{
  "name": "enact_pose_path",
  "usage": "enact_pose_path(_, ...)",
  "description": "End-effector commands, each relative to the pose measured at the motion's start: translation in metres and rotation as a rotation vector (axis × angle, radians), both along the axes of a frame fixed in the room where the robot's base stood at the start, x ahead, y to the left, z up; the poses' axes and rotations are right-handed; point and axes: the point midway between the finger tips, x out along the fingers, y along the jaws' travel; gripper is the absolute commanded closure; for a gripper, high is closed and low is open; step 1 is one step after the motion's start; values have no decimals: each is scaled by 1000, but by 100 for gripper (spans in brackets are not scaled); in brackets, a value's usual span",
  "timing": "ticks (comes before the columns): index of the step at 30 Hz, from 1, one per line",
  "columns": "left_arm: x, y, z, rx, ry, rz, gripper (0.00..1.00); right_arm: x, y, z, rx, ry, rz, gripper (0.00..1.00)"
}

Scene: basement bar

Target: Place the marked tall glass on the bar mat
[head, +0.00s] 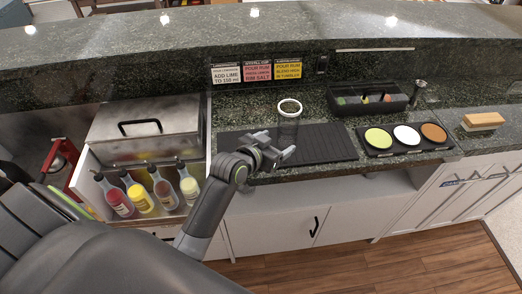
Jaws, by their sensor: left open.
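A tall clear glass (289,124) with a white band at its rim stands upright on the black bar mat (328,143), near the mat's middle. My left gripper (286,152) is open at the glass's lower front, its fingers close to the glass. I cannot tell whether they touch it. The gripper and wrist hide the glass's base and part of the mat. My right gripper is out of view.
A black tray (407,148) with green, white and orange rounds sits right of the mat. A dark garnish caddy (366,100) stands behind. Several bottles (142,199) and a steel lidded bin (141,126) are at left. A sponge-topped block (483,121) lies far right.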

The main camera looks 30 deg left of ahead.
Motion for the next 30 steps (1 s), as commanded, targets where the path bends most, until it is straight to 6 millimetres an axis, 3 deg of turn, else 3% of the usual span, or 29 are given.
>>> enact_pose_path(6,-36,7,14,1,-1,1,27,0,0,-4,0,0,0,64)
enact_pose_path(13,-63,13,25,2,1,-1,27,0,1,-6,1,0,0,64)
enact_pose_path(30,-72,14,30,1,1,-1,27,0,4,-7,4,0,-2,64)
